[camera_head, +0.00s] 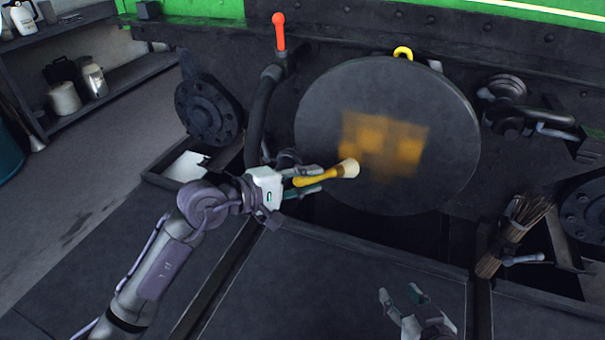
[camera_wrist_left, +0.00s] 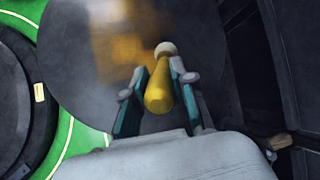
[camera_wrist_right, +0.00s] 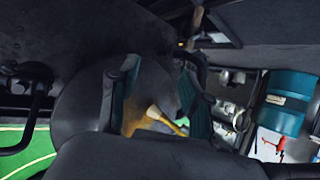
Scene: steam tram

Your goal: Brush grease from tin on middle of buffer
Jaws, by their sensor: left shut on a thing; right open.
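The buffer (camera_head: 335,95) is a large dark round disc, upright in front of me. Orange-brown grease (camera_head: 382,138) covers a blocky patch around its middle, and this patch also shows in the left wrist view (camera_wrist_left: 125,45). My left gripper (camera_head: 312,180) is shut on the yellow handle of the brush (camera_head: 325,175). The pale bristle end points at the disc, just below and left of the patch; I cannot tell whether it touches. The brush also shows in the left wrist view (camera_wrist_left: 158,94). My right gripper (camera_head: 402,298) is open and empty, low in front. I cannot make out the grease tin.
A red-handled lever (camera_head: 279,32) and a dark hose stand left of the disc. A bundle of twigs (camera_head: 515,230) is at the right. Shelves with containers (camera_head: 65,98) are at the far left. Flat dark plates (camera_head: 330,285) lie below the disc.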

